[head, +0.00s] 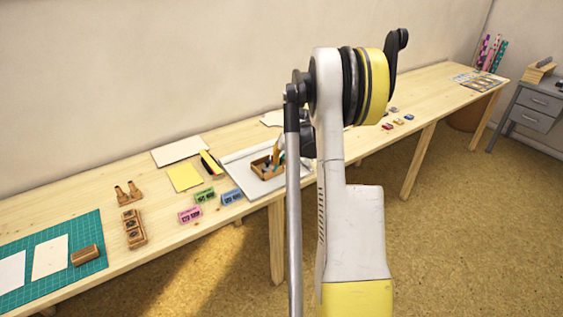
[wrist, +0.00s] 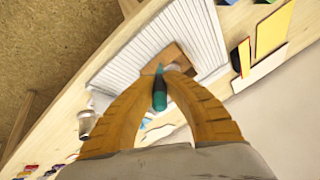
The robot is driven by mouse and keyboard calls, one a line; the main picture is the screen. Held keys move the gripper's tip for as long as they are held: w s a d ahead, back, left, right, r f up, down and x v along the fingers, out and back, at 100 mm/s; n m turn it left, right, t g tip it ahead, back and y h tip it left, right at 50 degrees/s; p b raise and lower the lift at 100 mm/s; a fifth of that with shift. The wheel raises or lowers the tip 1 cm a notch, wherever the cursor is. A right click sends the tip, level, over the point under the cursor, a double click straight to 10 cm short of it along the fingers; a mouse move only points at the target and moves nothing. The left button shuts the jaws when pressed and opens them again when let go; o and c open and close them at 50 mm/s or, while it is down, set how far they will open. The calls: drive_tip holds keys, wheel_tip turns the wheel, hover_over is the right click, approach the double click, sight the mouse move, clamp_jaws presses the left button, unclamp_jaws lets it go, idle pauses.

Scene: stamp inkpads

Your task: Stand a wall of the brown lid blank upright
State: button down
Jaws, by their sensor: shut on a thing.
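The brown lid blank (head: 259,172) rests on a pale board (head: 235,160) near the table's front edge. It looks like a shallow tray with some raised sides; which walls stand fully upright is too small to tell. In the wrist view a brown part of it (wrist: 178,56) shows beyond the fingertips on the white ribbed board (wrist: 130,65). My gripper (wrist: 163,80) is shut on a teal-handled tool (wrist: 158,97), whose tip points toward the blank. In the head view my gripper (head: 277,152) is low over the blank; my arm hides the area just to its right. Contact between tool and blank cannot be told.
Left of the board are pink (head: 190,214), green (head: 204,195) and blue (head: 231,197) inkpads and a yellow sheet (head: 184,178). A brown stamp block (head: 86,255) sits on a green mat (head: 92,228). A grey cup (wrist: 87,122) stands beside the board.

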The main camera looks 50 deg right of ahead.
drive_tip(key=shift+s+a+r, duration=0.1)
drive_tip(key=shift+s+r, duration=0.15)
drive_tip(key=shift+s, duration=0.2)
drive_tip(key=shift+s+a+r, duration=0.1)
drive_tip(key=shift+s+r, duration=0.15)
drive_tip(key=shift+s, duration=0.2)
drive_tip(key=shift+s+r+p, duration=0.25)
drive_tip(key=shift+r+p, duration=1.05)
drive_tip(key=shift+r, duration=0.55)
drive_tip(key=shift+s+r+p, duration=0.2)
drive_tip(key=shift+r+p, duration=1.1)
drive_tip(key=shift+r, duration=0.55)
